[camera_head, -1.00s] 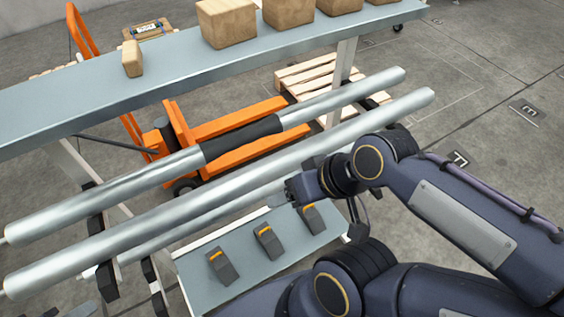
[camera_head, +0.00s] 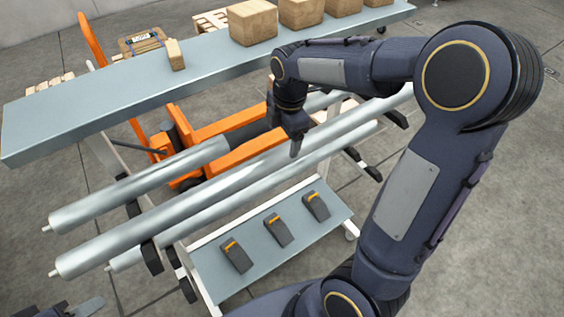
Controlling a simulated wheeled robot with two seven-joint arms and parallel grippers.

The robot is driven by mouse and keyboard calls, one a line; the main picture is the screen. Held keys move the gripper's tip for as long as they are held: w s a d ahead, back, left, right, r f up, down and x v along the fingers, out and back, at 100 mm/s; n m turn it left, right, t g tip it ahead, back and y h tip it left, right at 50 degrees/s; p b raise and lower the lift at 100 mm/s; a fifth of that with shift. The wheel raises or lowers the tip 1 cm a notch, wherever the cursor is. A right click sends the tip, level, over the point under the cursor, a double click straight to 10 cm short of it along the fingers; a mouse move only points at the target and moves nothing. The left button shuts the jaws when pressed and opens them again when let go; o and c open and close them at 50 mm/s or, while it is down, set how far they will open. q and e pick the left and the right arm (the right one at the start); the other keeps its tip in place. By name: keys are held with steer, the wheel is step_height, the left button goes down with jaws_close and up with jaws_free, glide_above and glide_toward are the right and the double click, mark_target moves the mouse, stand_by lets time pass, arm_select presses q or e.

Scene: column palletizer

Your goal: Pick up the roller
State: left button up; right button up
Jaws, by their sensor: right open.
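Several long silver rollers lie side by side on a rack, slanting up to the right. The back roller (camera_head: 140,187) has a dark sleeve around its middle, now partly hidden by my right arm. The long front roller (camera_head: 130,238) runs beside it, and another roller (camera_head: 345,141) lies lower, partly behind it. My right gripper (camera_head: 296,148) is open and points down over the middle of the rollers; I cannot tell whether it touches one. A dark part at the bottom left corner seems to be my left gripper (camera_head: 75,308), mostly cut off.
A grey shelf (camera_head: 110,100) with several cardboard boxes (camera_head: 252,22) crosses behind the rollers. An orange pallet jack (camera_head: 225,128) stands below and behind. A lower grey shelf (camera_head: 215,285) holds several dark blocks with orange marks (camera_head: 278,230). Open floor lies at the right.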

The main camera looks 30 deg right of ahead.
mark_target(282, 149)
steer(key=shift+w+f+n, duration=0.3)
steer(key=shift+n, duration=0.1)
steer(key=shift+f, duration=0.3)
steer(key=f, duration=0.4)
steer(key=w+f, duration=0.1)
steer(key=f, duration=0.2)
steer(key=shift+d+p, duration=0.25)
steer(key=shift+p, duration=0.05)
steer(key=shift+c, duration=0.2)
jaws_close()
